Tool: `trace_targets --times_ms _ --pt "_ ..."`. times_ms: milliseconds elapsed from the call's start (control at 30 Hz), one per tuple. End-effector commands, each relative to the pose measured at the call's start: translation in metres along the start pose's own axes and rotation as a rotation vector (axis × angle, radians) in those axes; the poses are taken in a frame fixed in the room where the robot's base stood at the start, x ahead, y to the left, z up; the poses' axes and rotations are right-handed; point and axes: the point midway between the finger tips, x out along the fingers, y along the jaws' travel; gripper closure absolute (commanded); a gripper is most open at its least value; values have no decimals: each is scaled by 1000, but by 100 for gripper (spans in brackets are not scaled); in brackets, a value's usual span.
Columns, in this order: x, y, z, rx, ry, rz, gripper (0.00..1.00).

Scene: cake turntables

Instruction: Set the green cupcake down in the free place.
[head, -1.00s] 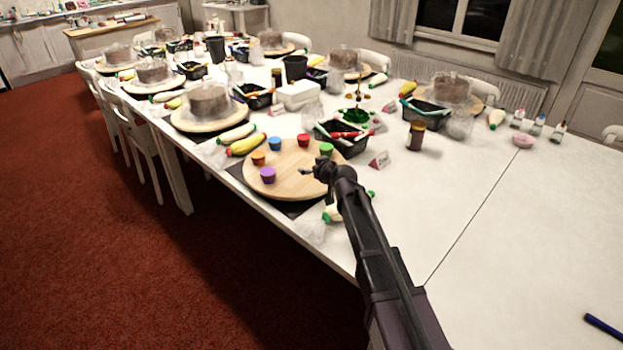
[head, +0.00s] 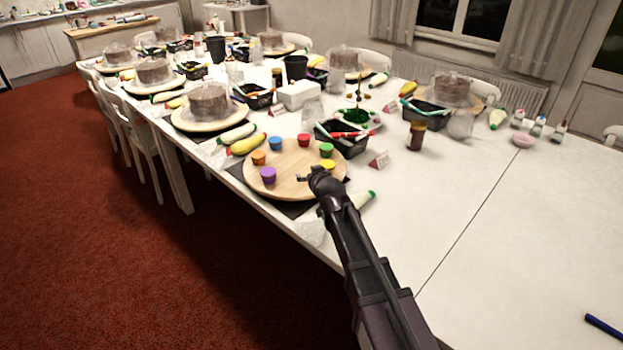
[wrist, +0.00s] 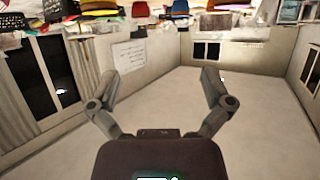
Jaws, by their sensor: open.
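The green cupcake (head: 326,150) stands upright on the round wooden turntable (head: 295,188), at its back right. The red cupcake (head: 304,140), blue cupcake (head: 275,143), orange cupcake (head: 259,158) and purple cupcake (head: 268,175) stand around the rim to its left. The front right of the board is partly covered by my gripper (head: 304,178). My gripper is apart from the green cupcake. In the wrist view its fingers (wrist: 160,82) are spread with nothing between them.
A black basket of tools (head: 342,144) and a small folded card (head: 379,160) stand behind and right of the turntable. Piping bags (head: 246,144) lie at its left. Another bag (head: 360,199) lies beside my arm. The table's right side is mostly clear.

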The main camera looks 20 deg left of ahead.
Motion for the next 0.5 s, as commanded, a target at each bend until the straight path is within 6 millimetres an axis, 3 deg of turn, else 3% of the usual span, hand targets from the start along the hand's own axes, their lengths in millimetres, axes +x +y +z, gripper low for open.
trace_targets --times_ms 500 --pt "-14 -4 6 32 2 80 0"
